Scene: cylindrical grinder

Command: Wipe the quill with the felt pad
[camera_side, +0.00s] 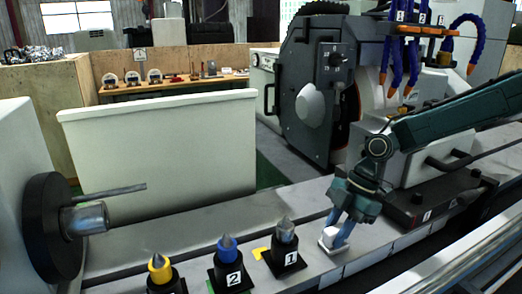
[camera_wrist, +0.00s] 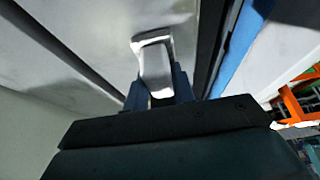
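The felt pad (camera_side: 330,239) is a small white block on a wider pale base, at the bed's front right of centre in the side view. My gripper (camera_side: 342,232) points down at it, with its blue fingers at the block. In the wrist view the pad (camera_wrist: 154,68) sits between the two fingertips (camera_wrist: 157,88), which appear to press on its sides. I cannot tell whether its base touches the bed. The quill, seemingly the bare metal cylinder (camera_side: 88,219), sticks out of the dark round flange at far left, well away from my gripper.
Three pointed centres stand in dark holders along the bed's front: yellow (camera_side: 159,269), blue marked 2 (camera_side: 228,258) and grey marked 1 (camera_side: 286,240). A thin rod (camera_side: 110,193) juts above the quill. The grinding wheel housing (camera_side: 318,100) and blue hoses stand behind.

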